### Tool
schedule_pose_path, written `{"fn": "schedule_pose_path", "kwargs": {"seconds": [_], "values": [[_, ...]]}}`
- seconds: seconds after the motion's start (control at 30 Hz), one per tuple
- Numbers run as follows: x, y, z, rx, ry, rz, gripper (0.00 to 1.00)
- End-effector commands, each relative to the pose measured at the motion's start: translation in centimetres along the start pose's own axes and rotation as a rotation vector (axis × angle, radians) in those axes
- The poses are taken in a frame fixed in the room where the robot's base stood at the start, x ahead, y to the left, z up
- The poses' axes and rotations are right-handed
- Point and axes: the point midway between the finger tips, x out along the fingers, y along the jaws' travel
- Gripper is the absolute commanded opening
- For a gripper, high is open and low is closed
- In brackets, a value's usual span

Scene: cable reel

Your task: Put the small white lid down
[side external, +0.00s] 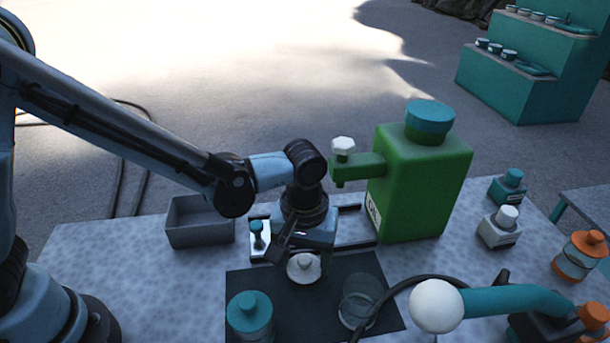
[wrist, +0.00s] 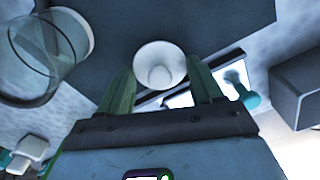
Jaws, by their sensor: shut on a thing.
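The small white lid (side external: 303,266) is round with a knob on top. My gripper (side external: 296,250) is shut on it and points down over the dark mat (side external: 300,318). In the wrist view, the lid (wrist: 160,67) sits between the two green fingertips, knob toward the camera. A clear open glass jar (side external: 360,298) stands on the mat, right of the lid in the side view; it also shows at upper left in the wrist view (wrist: 42,55). Whether the lid touches the mat or hangs just above it I cannot tell.
A jar with a teal lid (side external: 250,313) stands at the mat's left. A grey open box (side external: 200,222) is behind left. A green oil dispenser (side external: 415,185) stands behind right. A teal arm with a white ball (side external: 436,305) and a black hose crowd the front right.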

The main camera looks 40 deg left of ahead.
Motion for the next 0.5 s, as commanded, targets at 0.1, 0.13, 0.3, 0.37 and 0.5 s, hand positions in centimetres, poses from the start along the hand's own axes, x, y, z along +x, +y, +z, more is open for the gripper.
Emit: {"fn": "schedule_pose_path", "kwargs": {"seconds": [0.1,0.13,0.3,0.37,0.5], "values": [[1.2,0.0,0.0,0.000,0.000,0.000,0.37],[1.4,0.0,0.0,0.000,0.000,0.000,0.37],[1.5,0.0,0.0,0.001,0.000,0.000,0.37],[1.5,0.0,0.0,0.001,0.000,0.000,0.37],[1.7,0.0,0.0,0.001,0.000,0.000,0.37]]}}
